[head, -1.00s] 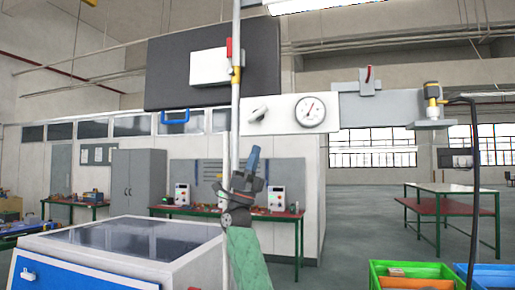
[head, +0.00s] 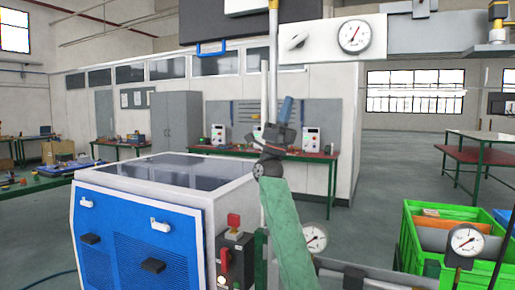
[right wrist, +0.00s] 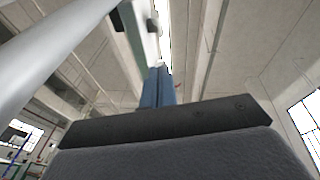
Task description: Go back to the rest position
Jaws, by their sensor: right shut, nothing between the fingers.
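My right gripper (head: 286,106) points upward near the middle of the head view, at the end of my green-sleeved right arm. Its blue fingers are shut with nothing between them. They also show together in the right wrist view (right wrist: 158,88), pointing up toward the ceiling. In the head view the gripper overlaps a thin upright pole (head: 273,65); I cannot tell the gap between them. My left gripper is in neither view.
A generator box with a blue front (head: 140,250) stands at the lower left. A panel with a gauge (head: 318,40) hangs above. A green crate (head: 408,245) and a second gauge (head: 466,240) are at the lower right. A green-legged workbench (head: 320,157) stands behind.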

